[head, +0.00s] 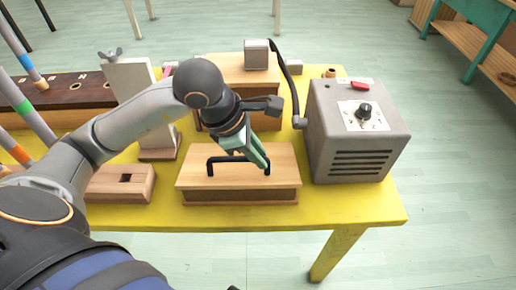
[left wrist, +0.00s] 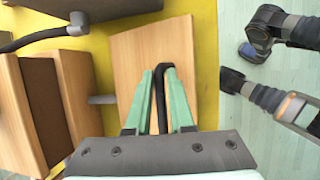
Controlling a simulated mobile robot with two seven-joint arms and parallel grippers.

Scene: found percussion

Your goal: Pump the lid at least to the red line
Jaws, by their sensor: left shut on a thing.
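The lid (head: 225,180) is a flat light-wood board on a darker wooden box (head: 240,196), at the front middle of the yellow table in the head view. A black bar handle (head: 225,159) stands on it. My left gripper (head: 262,161), with green fingers, is shut on the right part of the handle. In the left wrist view the left gripper (left wrist: 161,85) has a finger on each side of the handle (left wrist: 160,98), above the lid (left wrist: 130,60). No red line shows in either view; how far the lid is raised is unclear. My right gripper is not seen.
A grey box (head: 350,140) with a dial and slots stands close right of the lid on the yellow table (head: 345,215). A wooden box (head: 225,70) is behind, with a black curved hose beside it. A small wooden block (head: 120,184) lies left.

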